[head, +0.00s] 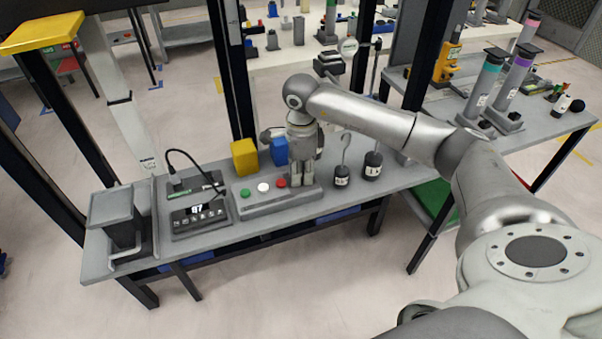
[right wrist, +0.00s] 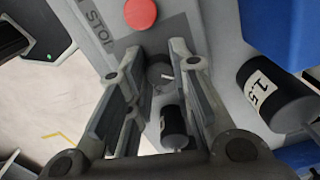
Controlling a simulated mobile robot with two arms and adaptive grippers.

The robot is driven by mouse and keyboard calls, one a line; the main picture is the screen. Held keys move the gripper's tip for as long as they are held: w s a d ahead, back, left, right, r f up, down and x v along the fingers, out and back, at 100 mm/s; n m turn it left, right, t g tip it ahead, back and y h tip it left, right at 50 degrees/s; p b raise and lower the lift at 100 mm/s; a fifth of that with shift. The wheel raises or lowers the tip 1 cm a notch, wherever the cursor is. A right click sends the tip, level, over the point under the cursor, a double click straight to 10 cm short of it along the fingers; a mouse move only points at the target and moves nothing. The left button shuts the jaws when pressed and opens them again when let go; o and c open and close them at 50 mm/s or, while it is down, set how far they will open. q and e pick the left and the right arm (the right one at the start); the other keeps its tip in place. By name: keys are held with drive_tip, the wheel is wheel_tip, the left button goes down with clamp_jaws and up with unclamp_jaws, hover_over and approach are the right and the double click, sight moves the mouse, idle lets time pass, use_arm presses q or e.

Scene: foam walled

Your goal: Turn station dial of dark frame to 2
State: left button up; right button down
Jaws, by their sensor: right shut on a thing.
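The grey button box (head: 258,203) stands on the grey bench with a green button, a white button and a red button (head: 281,182) in a row. My right gripper (head: 301,176) points down at the right end of this box and hides the dial in the head view. In the right wrist view, the grey round dial (right wrist: 160,76) with a white pointer mark sits between the fingers of my right gripper (right wrist: 162,82), which is shut on it. The digit it points at cannot be read. Dark posts (head: 232,70) frame the bench. My left gripper is not in view.
Hooked black weights (head: 342,175) stand close on the right; one labelled 1.5 (right wrist: 273,94) is near the fingers.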

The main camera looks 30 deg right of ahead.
drive_tip(key=shift+m+b, duration=0.3)
drive_tip(key=shift+m, duration=1.9)
drive_tip(key=c, duration=1.3)
unclamp_jaws()
drive_tip(key=shift+o, duration=0.2)
wheel_tip(320, 180, up, 12)
drive_tip(key=shift+a, duration=0.15)
